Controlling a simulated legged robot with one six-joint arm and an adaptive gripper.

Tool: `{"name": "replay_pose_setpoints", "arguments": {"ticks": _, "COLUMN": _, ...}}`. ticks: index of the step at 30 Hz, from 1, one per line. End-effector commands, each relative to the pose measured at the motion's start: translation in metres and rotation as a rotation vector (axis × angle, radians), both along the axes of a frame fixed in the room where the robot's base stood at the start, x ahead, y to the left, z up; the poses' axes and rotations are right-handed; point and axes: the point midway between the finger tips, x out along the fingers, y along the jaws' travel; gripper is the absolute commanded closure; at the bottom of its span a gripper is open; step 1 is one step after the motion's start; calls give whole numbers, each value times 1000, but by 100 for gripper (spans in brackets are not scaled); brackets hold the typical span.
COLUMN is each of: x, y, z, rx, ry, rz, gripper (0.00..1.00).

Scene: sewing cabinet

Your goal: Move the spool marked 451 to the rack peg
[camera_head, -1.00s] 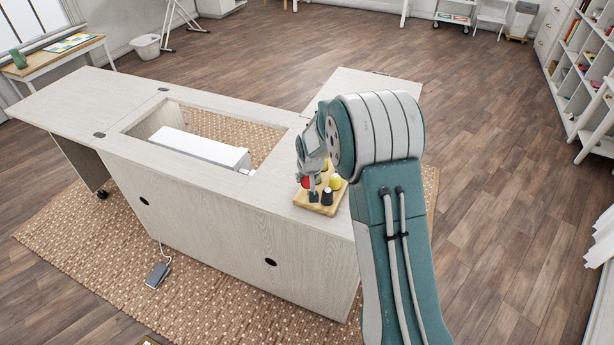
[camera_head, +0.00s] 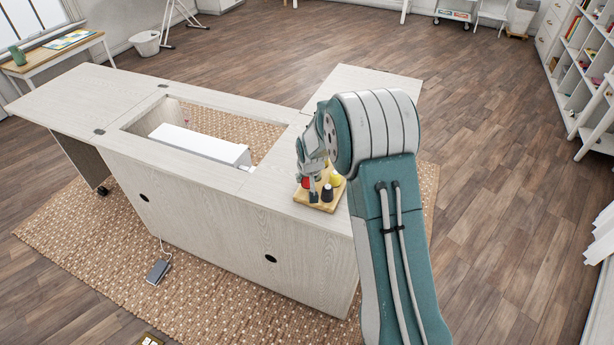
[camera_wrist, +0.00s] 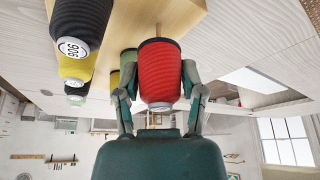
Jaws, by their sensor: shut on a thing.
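My gripper (camera_wrist: 160,80) is shut on a red spool (camera_wrist: 160,68) in the wrist view, with a finger on each side. The red spool's pale end faces the camera, but its number is not readable. A thin peg (camera_wrist: 158,31) shows between the spool and the wooden rack (camera_wrist: 150,14); I cannot tell how far the spool is on it. In the head view, my gripper (camera_head: 310,178) is at the rack (camera_head: 322,206), with a bit of the red spool (camera_head: 305,183) showing. No 451 mark is legible.
A black spool (camera_wrist: 80,22) marked 906 stands beside the red one, with yellow (camera_wrist: 76,66) and green spools beyond. The rack sits on the pale sewing cabinet (camera_head: 265,200), which has an opening holding a white machine (camera_head: 200,144). The cabinet top behind is clear.

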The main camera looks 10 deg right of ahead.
Motion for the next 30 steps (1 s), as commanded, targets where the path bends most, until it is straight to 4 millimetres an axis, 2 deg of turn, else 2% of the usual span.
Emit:
{"name": "replay_pose_setpoints", "arguments": {"ticks": 23, "x": 0, "y": 0, "z": -13, "rx": 0, "ry": 0, "rz": 0, "gripper": 74}}
{"name": "replay_pose_setpoints", "arguments": {"ticks": 24, "x": 0, "y": 0, "z": -12, "rx": 0, "ry": 0, "rz": 0, "gripper": 43}}
{"name": "replay_pose_setpoints", "arguments": {"ticks": 26, "x": 0, "y": 0, "z": -12, "rx": 0, "ry": 0, "rz": 0, "gripper": 17}}
{"name": "replay_pose_setpoints", "arguments": {"ticks": 27, "x": 0, "y": 0, "z": -12, "rx": 0, "ry": 0, "rz": 0, "gripper": 8}}
{"name": "replay_pose_setpoints", "arguments": {"ticks": 30, "x": 0, "y": 0, "z": -12, "rx": 0, "ry": -1, "rz": 0, "gripper": 8}}
